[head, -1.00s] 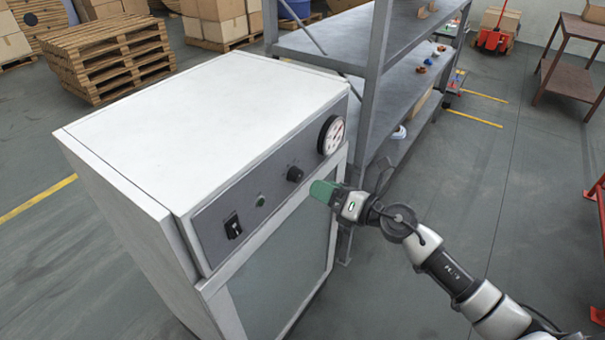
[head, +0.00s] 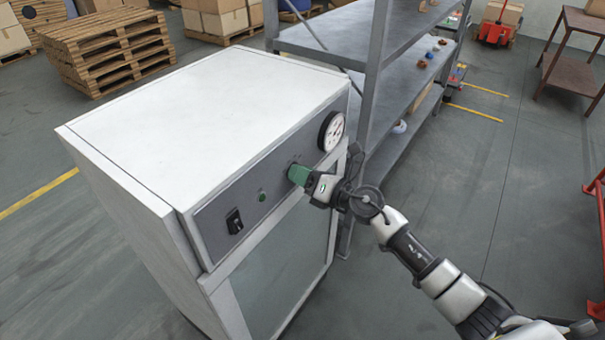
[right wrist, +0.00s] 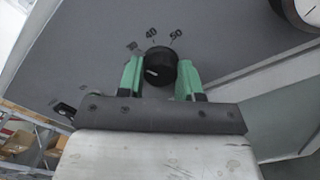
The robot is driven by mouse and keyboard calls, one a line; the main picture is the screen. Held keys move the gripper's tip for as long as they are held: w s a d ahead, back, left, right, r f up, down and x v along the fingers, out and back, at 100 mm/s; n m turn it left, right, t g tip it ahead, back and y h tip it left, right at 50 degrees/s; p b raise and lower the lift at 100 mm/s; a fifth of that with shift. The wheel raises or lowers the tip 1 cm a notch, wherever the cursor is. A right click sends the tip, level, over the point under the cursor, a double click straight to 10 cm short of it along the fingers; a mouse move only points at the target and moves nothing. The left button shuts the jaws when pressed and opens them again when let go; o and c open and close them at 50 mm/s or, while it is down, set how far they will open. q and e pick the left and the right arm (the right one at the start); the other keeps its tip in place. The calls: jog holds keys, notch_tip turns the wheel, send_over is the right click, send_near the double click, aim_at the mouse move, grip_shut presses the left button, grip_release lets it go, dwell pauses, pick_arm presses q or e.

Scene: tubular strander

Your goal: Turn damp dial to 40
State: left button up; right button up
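The damp dial (right wrist: 160,66) is a round black knob on the grey control panel of a white cabinet (head: 207,105). In the right wrist view it sits between the two green fingers of my right gripper (right wrist: 160,78), one on each side. I cannot tell whether the fingers press on it or stand just clear. A pale pointer mark shows on the knob's lower left. The printed 40 (right wrist: 151,33) and 50 (right wrist: 175,34) are above the knob. In the head view my right gripper (head: 298,174) hides the dial. My left gripper is not in view.
A round white gauge (head: 332,131) is right of the dial on the panel. A green button (head: 262,195) and a black switch (head: 234,221) are to its left. A grey metal shelf (head: 385,80) stands close behind the cabinet. The floor to the right is open.

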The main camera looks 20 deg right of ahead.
jog(key=shift+c, duration=1)
jog(key=shift+m+p, duration=2.95)
jog(key=shift+m, duration=0.95)
jog(key=o, duration=0.9)
jog(key=shift+s+d, duration=0.1)
jog(key=shift+s, duration=0.05)
